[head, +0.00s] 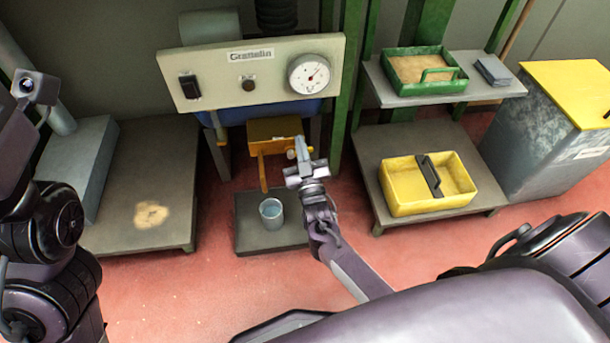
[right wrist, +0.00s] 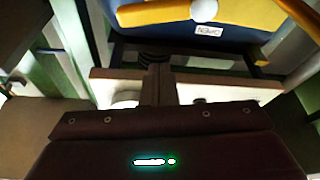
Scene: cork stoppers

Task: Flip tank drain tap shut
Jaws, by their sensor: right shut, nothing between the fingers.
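The tank's yellow-orange drain fitting (head: 274,130) sits below the panel in the head view. An orange bar (head: 263,172) hangs down from its left side, and a small white knob (head: 291,154) shows at its right. In the right wrist view a yellow lever (right wrist: 155,12) with a white hub (right wrist: 204,10) crosses the top, near an upside-down "OPEN" label (right wrist: 208,31). My right gripper (head: 303,145) is shut and empty, just right of the fitting in the head view; its fingers (right wrist: 159,75) point toward the label. My left arm shows at the left edge, its fingertips not visible.
A cup of water (head: 271,213) stands on a dark low platform (head: 258,240) under the fitting. The panel (head: 220,77) carries a gauge (head: 309,75). A shelf with a green tray (head: 397,90) and a yellow crate (head: 400,205) stands right; a green post (head: 346,80) stands between.

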